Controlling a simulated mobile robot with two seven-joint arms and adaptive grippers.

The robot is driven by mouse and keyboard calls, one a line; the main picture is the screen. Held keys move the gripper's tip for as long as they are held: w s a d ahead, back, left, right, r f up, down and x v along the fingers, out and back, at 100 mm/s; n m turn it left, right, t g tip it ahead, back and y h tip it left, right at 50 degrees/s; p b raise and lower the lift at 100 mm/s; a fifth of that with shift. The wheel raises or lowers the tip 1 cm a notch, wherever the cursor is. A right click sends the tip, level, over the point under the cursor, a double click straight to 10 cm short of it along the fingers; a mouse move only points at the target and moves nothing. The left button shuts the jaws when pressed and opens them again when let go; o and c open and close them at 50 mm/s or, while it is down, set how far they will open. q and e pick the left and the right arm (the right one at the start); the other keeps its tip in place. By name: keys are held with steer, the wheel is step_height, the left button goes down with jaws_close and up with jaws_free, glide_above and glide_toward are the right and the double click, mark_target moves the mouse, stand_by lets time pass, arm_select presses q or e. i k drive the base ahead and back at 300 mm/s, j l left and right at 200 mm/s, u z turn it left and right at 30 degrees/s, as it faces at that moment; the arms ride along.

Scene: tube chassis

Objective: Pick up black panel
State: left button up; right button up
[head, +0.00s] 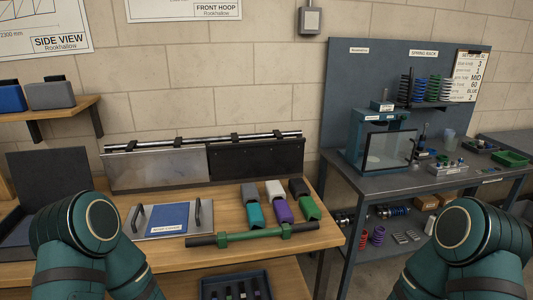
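A black panel (256,159) stands upright at the back of the wooden table, against the brick wall. It hangs below a dark rail, just right of a grey metal panel (155,168). No gripper touches it. Only teal links of my two arms show at the lower left and lower right. Both of my grippers are out of view, so what they hold is hidden.
The wooden table (150,271) also holds a metal plate with a blue pad and two handles (141,216), several coloured blocks and a dark bar with green clamps (205,240). A dark upright board (48,176) stands left. A spring-rack bench (437,184) stands right.

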mark_target(235, 159)
steer(key=i+l, duration=0.7)
steer(key=l, duration=0.15)
